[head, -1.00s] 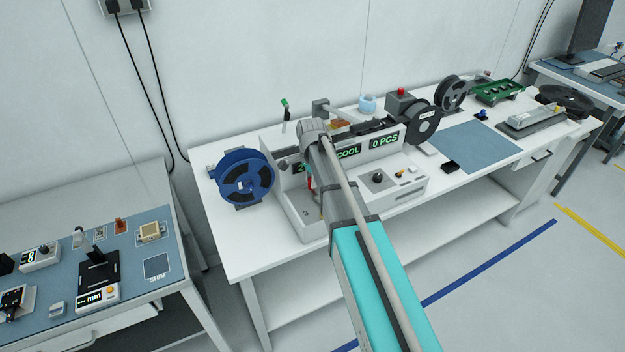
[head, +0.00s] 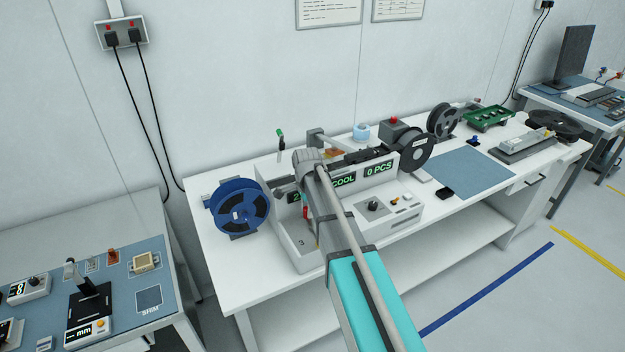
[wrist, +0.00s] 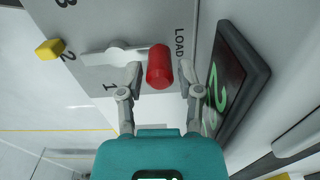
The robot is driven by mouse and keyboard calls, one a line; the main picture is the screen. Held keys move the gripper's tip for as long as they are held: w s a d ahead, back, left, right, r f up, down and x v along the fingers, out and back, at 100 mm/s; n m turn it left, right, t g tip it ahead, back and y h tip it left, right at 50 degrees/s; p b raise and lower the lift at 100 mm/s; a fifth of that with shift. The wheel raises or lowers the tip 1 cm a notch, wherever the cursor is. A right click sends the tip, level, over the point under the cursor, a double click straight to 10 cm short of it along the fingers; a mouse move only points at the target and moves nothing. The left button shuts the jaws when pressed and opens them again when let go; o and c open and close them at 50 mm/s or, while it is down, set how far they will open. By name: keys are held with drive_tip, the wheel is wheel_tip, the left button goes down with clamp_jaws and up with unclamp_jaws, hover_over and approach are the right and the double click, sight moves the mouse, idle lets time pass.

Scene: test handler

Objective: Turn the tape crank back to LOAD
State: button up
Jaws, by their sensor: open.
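The tape crank has a red grip (wrist: 159,66) and a pale metal arm (wrist: 112,54), seen from above in the wrist view. The grip shows just beside the printed word LOAD (wrist: 179,43); the marks 1, 2 and 3 lie to its left. I cannot tell whether the crank lines up exactly with LOAD. My gripper (wrist: 160,80) is open, with one finger on each side of the grip and visible gaps. In the head view the grip (head: 305,209) shows low on the tape machine (head: 300,250), partly behind my arm. My fingers are hidden there.
A dark-framed display (wrist: 236,75) stands close to my right finger in the wrist view. A yellow knob (wrist: 50,48) is at the left. In the head view a blue reel (head: 240,212) and a dark reel (head: 415,150) flank the machine.

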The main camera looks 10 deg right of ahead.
drive_tip(key=shift+w+d+m, duration=0.1)
drive_tip(key=shift+d+m, duration=0.4)
drive_tip(key=shift+m, duration=0.7)
wheel_tip(320, 180, up, 14)
drive_tip(key=d+n+p, duration=0.1)
drive_tip(key=n+p, duration=1.1)
drive_tip(key=p, duration=0.1)
drive_tip(key=shift+f+p, duration=0.15)
drive_tip(key=shift+p, duration=0.25)
idle(0.3)
idle(0.7)
drive_tip(key=s+d+f+n+b, duration=0.1)
drive_tip(key=s+f+b, duration=0.4)
drive_tip(key=s, duration=0.5)
drive_tip(key=s+d+f+n+b, duration=0.2)
drive_tip(key=s+f+n+b, duration=0.2)
drive_tip(key=s, duration=0.7)
drive_tip(key=shift+s+d+f+b, duration=0.2)
drive_tip(key=shift+s+f+b, duration=0.05)
drive_tip(key=shift+f+b, duration=0.6)
